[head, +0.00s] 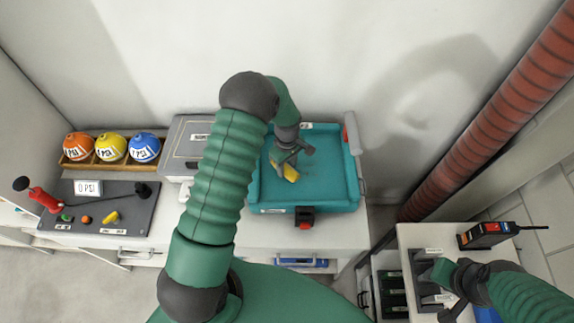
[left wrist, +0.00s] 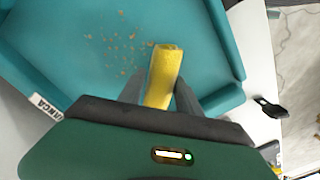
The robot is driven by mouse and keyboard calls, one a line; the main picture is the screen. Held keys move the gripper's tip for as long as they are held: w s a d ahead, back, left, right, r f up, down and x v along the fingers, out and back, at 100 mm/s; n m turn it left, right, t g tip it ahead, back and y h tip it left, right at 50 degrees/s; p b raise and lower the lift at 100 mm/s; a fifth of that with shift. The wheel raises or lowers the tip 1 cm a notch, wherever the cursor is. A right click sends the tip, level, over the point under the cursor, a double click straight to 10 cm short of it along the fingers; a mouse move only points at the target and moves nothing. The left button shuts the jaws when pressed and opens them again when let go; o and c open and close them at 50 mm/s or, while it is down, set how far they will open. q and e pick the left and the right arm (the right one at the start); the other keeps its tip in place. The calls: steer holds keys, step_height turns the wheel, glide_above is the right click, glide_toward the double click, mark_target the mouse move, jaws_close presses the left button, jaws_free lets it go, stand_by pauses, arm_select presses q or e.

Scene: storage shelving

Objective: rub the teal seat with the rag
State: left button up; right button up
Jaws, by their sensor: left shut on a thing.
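The teal seat (head: 325,182) is a shallow tray-like thing with raised sides on the white counter. In the left wrist view its teal surface (left wrist: 75,40) carries scattered brown specks. My left gripper (head: 287,165) is over the seat and shut on a yellow rag (left wrist: 165,72), which looks rolled up between the fingers. The rag also shows in the head view (head: 291,174). I cannot tell whether it touches the surface. My right gripper (head: 447,287) is at the lower right, by a dark rack on a white stand; its fingers are not clear.
A grey case (head: 187,145) stands left of the seat. Further left are a wooden rack with orange, yellow and blue balls (head: 111,148) and a dark board (head: 98,208). A red-brown ribbed column (head: 490,115) rises at right. A black and red device (head: 485,235) stands on the white stand.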

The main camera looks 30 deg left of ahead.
arm_select(q)
steer(key=shift+s+d+r, duration=0.1)
steer(key=shift+r, duration=0.05)
steer(key=shift+f+b, duration=0.65)
steer(key=shift+f, duration=0.35)
